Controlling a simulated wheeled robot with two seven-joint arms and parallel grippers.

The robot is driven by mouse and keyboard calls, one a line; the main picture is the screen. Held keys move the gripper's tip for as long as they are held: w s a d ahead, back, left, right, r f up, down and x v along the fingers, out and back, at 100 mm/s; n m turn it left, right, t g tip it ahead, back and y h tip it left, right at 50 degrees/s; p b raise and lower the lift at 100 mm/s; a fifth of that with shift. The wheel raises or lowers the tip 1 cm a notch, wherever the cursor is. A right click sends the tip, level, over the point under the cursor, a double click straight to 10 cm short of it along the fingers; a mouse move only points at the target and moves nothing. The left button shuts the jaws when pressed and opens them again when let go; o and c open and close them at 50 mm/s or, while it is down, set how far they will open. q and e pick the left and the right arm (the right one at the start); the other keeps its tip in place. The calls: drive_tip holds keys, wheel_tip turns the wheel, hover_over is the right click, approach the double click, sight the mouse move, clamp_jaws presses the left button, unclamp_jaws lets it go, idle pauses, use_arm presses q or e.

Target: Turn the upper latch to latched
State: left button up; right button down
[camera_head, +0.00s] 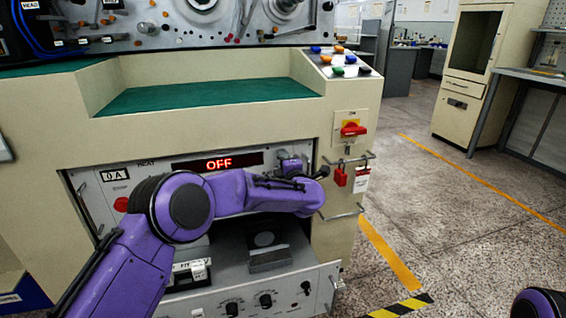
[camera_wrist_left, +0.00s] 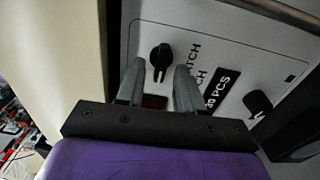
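In the left wrist view a black latch knob (camera_wrist_left: 160,58) sits on a pale panel (camera_wrist_left: 214,28), beside lettering partly reading "TCH". My left gripper (camera_wrist_left: 158,76) is open, its two grey fingers on either side of the knob's lower part. I cannot tell whether they touch it. In the head view my left arm reaches across the cabinet's front panel (camera_head: 86,192) to its right end. My forearm and wrist hide much of that end, so the knob is not clear there. My right gripper is out of view.
A second black knob (camera_wrist_left: 257,103) is to the right in the wrist view. Below my arm an open drawer (camera_head: 318,274) sticks out. A red rotary switch (camera_head: 352,129) and red padlock (camera_head: 341,176) are right of the panel. The floor at right is clear.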

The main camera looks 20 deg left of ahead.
use_arm(q)
drive_tip(key=p+v, duration=0.1)
drive_tip(key=v, duration=0.9)
drive_tip(key=shift+s+d, duration=0.2)
drive_tip(key=shift+s, duration=0.05)
